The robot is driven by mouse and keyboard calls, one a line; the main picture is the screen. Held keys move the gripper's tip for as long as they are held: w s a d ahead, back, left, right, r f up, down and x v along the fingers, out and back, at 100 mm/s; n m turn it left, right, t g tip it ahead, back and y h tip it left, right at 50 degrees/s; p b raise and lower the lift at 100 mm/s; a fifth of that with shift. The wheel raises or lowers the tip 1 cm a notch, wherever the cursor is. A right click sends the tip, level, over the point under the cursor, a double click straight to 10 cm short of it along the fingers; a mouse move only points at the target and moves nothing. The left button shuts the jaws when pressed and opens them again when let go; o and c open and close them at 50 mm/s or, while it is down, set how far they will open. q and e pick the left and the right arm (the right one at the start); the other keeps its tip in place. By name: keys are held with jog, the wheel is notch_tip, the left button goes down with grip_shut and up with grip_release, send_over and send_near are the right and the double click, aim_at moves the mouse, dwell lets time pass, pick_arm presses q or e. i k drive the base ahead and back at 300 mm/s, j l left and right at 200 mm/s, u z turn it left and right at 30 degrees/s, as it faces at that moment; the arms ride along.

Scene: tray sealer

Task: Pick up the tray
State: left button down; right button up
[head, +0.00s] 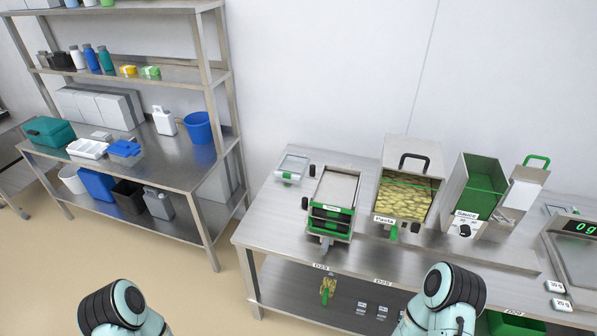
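Black trays (327,213) appear stacked in a metal dispenser with a green front (333,236) on the right-hand steel table. A small clear tray or container (292,168) sits at that table's back left corner, left of the dispenser. I cannot tell which of these is the task's tray. Parts of my two arms show at the bottom edge, one at the left and one at the right. Neither gripper is in view, and both visible arm parts are apart from the trays.
A pasta bin (407,197), a sauce bin (472,190) and a scale (578,245) stand on the right-hand table (268,225). A steel shelf unit (190,185) on the left holds a white tray (87,149), a blue bucket (198,127) and boxes. Open floor lies between.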

aim_at(292, 165)
jog(key=u, duration=0.75)
jog(key=i+l+u, duration=0.1)
jog(key=i+u, duration=0.2)
jog(key=i+l+u, duration=0.2)
jog(key=i+u, duration=0.15)
